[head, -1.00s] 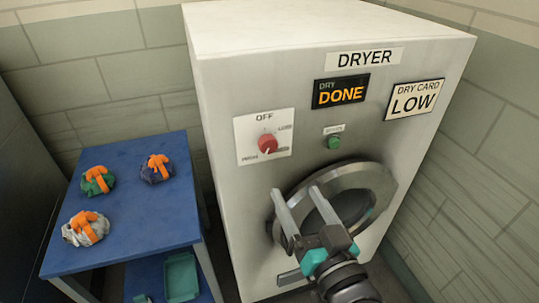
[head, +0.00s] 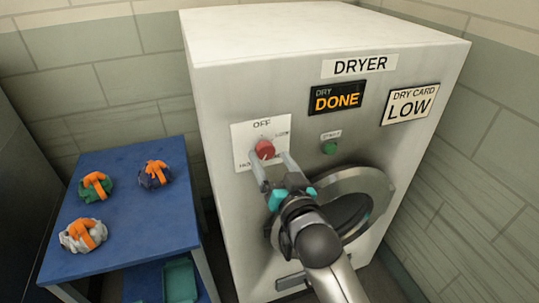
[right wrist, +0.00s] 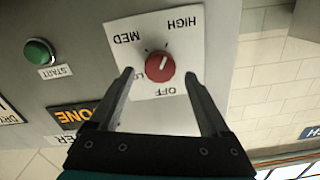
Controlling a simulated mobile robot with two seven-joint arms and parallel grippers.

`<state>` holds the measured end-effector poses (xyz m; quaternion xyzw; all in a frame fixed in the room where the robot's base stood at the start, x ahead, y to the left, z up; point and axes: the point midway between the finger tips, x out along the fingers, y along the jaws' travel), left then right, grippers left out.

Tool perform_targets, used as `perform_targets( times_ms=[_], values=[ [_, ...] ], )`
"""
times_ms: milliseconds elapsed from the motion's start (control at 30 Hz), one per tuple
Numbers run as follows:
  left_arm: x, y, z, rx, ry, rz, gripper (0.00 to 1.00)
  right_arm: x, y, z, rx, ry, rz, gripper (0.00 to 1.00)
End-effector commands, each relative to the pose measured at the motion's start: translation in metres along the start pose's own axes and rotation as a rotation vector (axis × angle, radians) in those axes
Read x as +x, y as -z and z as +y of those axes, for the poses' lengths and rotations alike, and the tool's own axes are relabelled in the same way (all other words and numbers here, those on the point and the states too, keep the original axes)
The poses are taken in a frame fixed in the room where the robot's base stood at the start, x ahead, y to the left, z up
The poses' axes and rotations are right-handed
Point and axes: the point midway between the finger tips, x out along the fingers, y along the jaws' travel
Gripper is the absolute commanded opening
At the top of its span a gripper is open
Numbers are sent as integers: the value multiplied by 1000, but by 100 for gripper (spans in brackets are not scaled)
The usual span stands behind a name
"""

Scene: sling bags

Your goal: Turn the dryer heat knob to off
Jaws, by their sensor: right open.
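The red heat knob (head: 265,149) sits on a white plate (head: 243,134) on the dryer front, with OFF printed at the top in the head view. In the right wrist view the knob (right wrist: 160,67) appears upside down among OFF, LOW, MED and HIGH; its pale mark seems to point toward HIGH. My right gripper (head: 271,159) is open, its fingertips just in front of the plate, at the knob's lower edge in the head view. In the right wrist view the fingers (right wrist: 159,73) stand either side of the knob with gaps. My left gripper is not in view.
The dryer (head: 225,80) carries a DONE display (head: 337,97), a DRY CARD LOW sign (head: 411,103) and a green start button (head: 329,148). Its round door (head: 378,187) is below right. A blue table (head: 130,220) with several strapped bundles stands left.

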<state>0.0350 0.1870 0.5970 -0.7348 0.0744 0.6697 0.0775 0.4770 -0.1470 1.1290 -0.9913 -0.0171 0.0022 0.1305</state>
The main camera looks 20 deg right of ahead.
Motion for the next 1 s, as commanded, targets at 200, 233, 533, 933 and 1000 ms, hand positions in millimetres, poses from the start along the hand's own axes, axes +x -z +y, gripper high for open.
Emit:
perform_targets(
  times_ms=[200,233,533,933,1000],
  values=[
    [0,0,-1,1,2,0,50,15,0,0,-1,0,0,81],
    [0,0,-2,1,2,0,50,16,0,0,0,0,0,81],
    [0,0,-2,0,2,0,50,17,0,0,0,0,0,81],
    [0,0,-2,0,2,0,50,17,0,0,0,0,0,36],
    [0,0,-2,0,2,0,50,17,0,0,0,0,0,28]
  ],
)
